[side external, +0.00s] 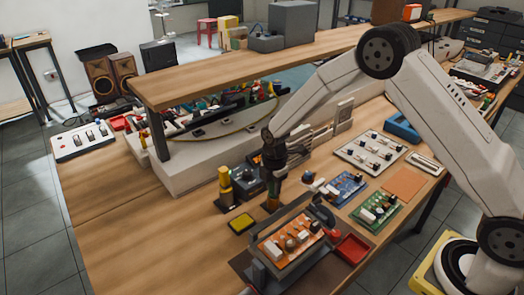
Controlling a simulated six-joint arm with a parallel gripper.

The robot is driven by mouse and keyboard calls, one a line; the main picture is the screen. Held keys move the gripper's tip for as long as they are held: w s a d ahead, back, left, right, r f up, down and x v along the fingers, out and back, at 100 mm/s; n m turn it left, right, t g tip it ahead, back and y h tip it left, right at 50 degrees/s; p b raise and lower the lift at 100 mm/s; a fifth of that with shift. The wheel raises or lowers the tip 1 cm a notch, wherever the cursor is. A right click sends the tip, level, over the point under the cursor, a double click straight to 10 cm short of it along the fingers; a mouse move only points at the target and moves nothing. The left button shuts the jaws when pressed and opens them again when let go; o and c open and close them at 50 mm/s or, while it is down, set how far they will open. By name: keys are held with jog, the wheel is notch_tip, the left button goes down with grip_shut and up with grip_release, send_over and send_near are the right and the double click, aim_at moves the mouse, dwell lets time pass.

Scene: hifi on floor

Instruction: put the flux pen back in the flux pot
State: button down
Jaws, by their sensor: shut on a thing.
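My gripper (274,179) points down over the middle of the bench, shut on a thin thing I take to be the flux pen; the pen is too small and dark to make out apart from the fingers. A small brownish pot (272,204), which looks like the flux pot, stands on the bench directly below the fingertips. I cannot tell whether the pen's lower end is inside the pot or just above it.
An orange circuit board (290,243) sits in a holder close in front, with a red tray (352,249) beside it. A yellow sponge (241,223) and a yellow-and-black stand (225,186) are left. Blue (345,188) and green (377,211) boards lie right. The front left bench is clear.

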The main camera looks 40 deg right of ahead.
dwell(0.3)
grip_release()
dwell(0.3)
jog(key=shift+r, duration=0.1)
jog(key=shift+r, duration=3.4)
jog(key=s+d+r+m+t, duration=0.1)
jog(key=s+r+m, duration=0.1)
jog(key=s+m, duration=0.7)
jog(key=s+d+r+m+t, duration=0.1)
jog(key=s+d+r+m, duration=0.1)
jog(key=s+m, duration=0.7)
jog(key=s+r, duration=0.1)
jog(key=s, duration=0.1)
jog(key=shift+s+r+t, duration=0.2)
jog(key=shift+s+t, duration=0.1)
